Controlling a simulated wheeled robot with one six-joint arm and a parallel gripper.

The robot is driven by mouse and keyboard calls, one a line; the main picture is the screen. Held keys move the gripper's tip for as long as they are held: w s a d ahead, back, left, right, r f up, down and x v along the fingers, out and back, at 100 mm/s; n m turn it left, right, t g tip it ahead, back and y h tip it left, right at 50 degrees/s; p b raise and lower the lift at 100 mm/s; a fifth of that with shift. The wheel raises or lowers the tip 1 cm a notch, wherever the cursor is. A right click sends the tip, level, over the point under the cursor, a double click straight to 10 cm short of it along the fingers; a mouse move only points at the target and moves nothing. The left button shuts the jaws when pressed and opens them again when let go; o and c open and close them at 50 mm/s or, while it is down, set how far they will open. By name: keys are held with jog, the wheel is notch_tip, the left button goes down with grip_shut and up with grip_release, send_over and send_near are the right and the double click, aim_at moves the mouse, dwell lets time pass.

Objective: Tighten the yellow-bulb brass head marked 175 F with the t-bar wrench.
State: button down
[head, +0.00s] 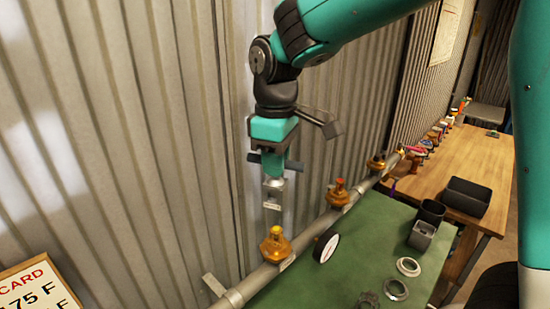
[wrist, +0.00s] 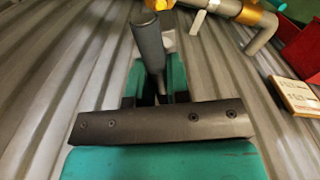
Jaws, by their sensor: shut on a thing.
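The yellow-bulb brass head (head: 275,248) sits on the grey pipe (head: 236,297) in the head view; its marking is too small to read. My gripper (head: 272,166) is above it, shut on the dark crossbar of the t-bar wrench (head: 273,190). The wrench hangs upright, its silver shaft pointing down at the head. In the wrist view, the dark wrench bar (wrist: 148,45) lies between the jaws of my gripper (wrist: 155,82), and a brass head (wrist: 258,18) shows at the top right.
Another brass head (head: 338,194) with a reddish bulb and a farther one (head: 376,163) stand along the pipe. A round white-faced disc (head: 327,247) is beside the pipe. Rings (head: 408,266) and dark bins (head: 468,200) lie right. A card (head: 38,288) reads 175 F. Corrugated wall stands close behind.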

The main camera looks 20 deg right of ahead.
aim_at(276, 182)
jog(key=shift+r, duration=0.1)
jog(key=shift+f+b, duration=1.85)
jog(key=shift+f, duration=1.05)
jog(key=shift+f+b, duration=1.55)
jog(key=shift+f, duration=1.1)
jog(key=m+p, duration=0.1)
jog(key=m, duration=0.1)
jog(key=shift+s+r+m, duration=0.1)
jog(key=shift+r+m, duration=0.05)
jog(key=shift+m, duration=0.25)
jog(key=m, duration=0.3)
